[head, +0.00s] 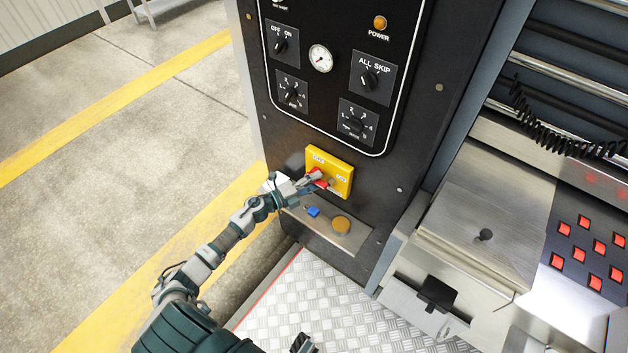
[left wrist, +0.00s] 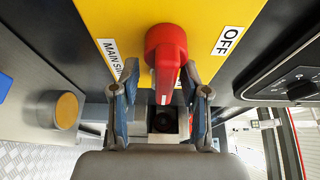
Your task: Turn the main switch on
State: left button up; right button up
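The main switch is a red rotary handle on a yellow plate (head: 343,172) low on the black control panel. In the left wrist view the red handle (left wrist: 166,58) stands in front of the yellow plate (left wrist: 200,18), with an OFF label to its right and a partly hidden MAIN SWITCH label to its left. My left gripper (head: 318,181) is at the handle, covering part of it in the head view. In the left wrist view its fingers (left wrist: 160,82) are spread on either side of the handle, with a gap at the left. A dark part at the bottom edge seems to be my right gripper (head: 302,344).
Above the plate are several black knobs, a round gauge (head: 321,58) and an orange power lamp (head: 380,22). Below are a blue part (head: 313,211) and a brownish round button (head: 341,225). Machine housing (head: 485,225) stands at right; open floor lies left.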

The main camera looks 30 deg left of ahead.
pick_arm(q)
jog(key=shift+a, duration=0.15)
dwell(0.3)
jog(key=v, duration=1.2)
jog(key=shift+f, duration=0.2)
